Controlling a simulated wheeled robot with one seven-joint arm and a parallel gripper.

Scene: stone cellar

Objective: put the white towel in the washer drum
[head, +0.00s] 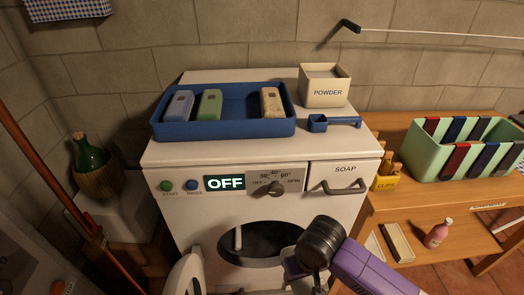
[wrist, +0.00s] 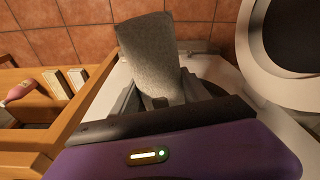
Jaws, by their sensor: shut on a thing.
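The white washer (head: 225,150) stands in the middle of the head view, with its display reading OFF. Its round drum opening (head: 262,238) is dark and uncovered in the lower front. The round door (head: 185,275) is swung open to the left; in the wrist view the door (wrist: 298,35) shows at the upper right. My gripper (wrist: 160,103) is shut on the white towel (wrist: 152,60), which looks greyish and sticks out beyond the fingers. In the head view my purple arm is in front of the washer, low and to the right of the opening; the towel cannot be made out there.
On the washer top are a blue tray (head: 225,129) with several bars, a powder box (head: 324,88) and a blue scoop (head: 334,122). A wooden shelf (head: 400,200) with a green striped basket (head: 440,165) stands at the right. A bottle (head: 88,153) stands at the left.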

